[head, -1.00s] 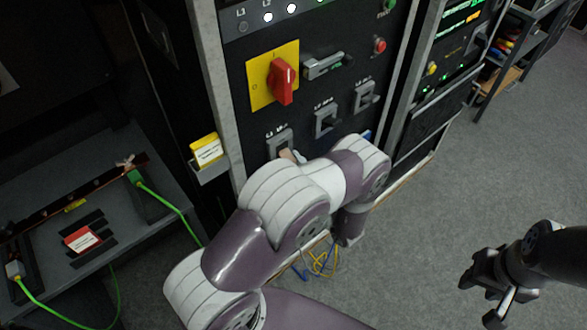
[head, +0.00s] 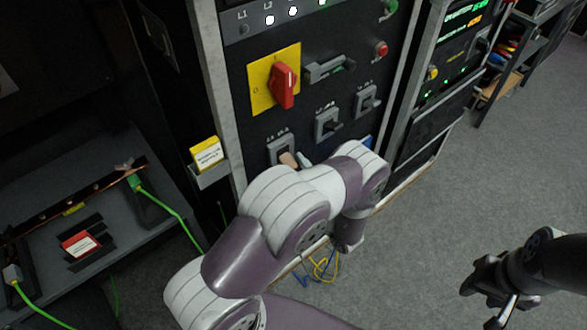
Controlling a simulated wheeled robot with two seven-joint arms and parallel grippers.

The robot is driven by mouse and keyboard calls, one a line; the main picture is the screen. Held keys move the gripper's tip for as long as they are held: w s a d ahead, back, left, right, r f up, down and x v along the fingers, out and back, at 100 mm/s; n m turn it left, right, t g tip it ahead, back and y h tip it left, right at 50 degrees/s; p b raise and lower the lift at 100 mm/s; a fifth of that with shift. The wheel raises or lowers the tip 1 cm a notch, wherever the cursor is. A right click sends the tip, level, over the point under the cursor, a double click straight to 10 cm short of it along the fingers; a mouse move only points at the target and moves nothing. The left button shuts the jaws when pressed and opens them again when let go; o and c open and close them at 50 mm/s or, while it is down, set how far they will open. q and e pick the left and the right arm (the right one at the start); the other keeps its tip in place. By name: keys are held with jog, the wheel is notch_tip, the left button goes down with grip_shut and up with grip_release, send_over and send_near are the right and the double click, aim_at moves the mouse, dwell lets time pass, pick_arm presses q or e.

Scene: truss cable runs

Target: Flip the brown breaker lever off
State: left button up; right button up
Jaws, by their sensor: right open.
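The brown breaker lever (head: 288,159) is the lowest and leftmost of three levers on the dark panel. Its upper part shows in its grey frame; my left arm hides what is below and to its right. A small pale piece (head: 304,159) shows just right of the lever; I cannot tell what it is. My left gripper is hidden behind my left arm, so I cannot see whether it touches the lever. My right gripper (head: 484,294) is open and empty over the grey floor, well away from the panel.
Two more grey-framed levers (head: 327,125) (head: 366,101) sit up and right. Above are a red rotary switch (head: 283,86) on a yellow plate and a grey handle (head: 329,68). A yellow-and-white card (head: 206,154) stands at left. Loose cables (head: 322,267) lie below the panel. Floor at right is clear.

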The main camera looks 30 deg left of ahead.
pick_arm(q)
jog(key=b+v, duration=0.3)
jog(key=v, duration=0.9)
jog(key=shift+s+d, duration=0.15)
jog(key=shift+d, duration=0.1)
jog(key=shift+f, duration=0.1)
